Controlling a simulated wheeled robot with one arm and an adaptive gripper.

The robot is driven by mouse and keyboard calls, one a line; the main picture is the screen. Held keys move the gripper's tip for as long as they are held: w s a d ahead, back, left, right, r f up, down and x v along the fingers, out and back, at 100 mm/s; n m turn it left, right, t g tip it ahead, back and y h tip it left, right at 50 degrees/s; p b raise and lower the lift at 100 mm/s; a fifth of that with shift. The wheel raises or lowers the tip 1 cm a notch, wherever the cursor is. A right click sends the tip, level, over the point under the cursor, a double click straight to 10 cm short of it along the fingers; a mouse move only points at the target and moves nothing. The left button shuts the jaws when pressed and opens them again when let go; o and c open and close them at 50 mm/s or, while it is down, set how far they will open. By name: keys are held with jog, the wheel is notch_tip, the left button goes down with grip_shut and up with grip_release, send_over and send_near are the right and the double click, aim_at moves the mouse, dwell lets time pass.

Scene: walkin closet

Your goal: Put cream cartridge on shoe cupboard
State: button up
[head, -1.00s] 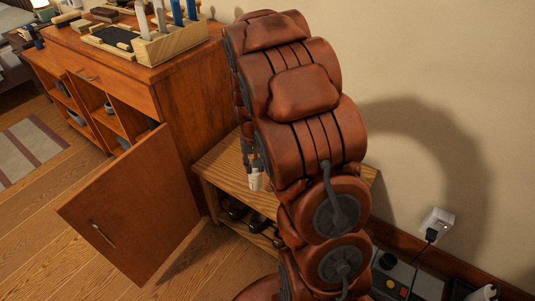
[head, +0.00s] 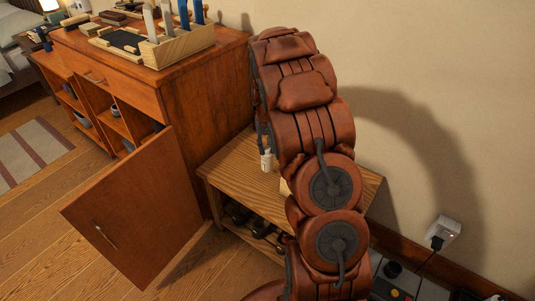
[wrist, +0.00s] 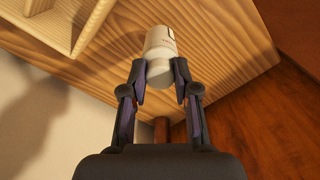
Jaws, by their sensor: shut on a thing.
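The cream cartridge (wrist: 160,42) is a small white cylinder with a dark mark, held between the fingertips of my gripper (wrist: 162,74). It also shows in the head view (head: 267,160) as a small white piece below the gripper, which is mostly hidden by my arm. The shoe cupboard (head: 228,167) is a low light-wood unit with dark shoes on its lower shelf. The cartridge is over the cupboard's top, which fills much of the wrist view (wrist: 222,62). I cannot tell whether the cartridge touches the top.
A tall reddish-brown cabinet (head: 188,103) stands left of the cupboard, with its door (head: 130,210) swung open. A pale wooden object (wrist: 50,22) sits on the cupboard top. A wall socket (head: 443,232) is at right. The cupboard's left top is clear.

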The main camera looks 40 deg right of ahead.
aim_at(267, 159)
jog(key=shift+f, duration=1.65)
jog(key=shift+a+f, duration=0.1)
jog(key=o, duration=0.9)
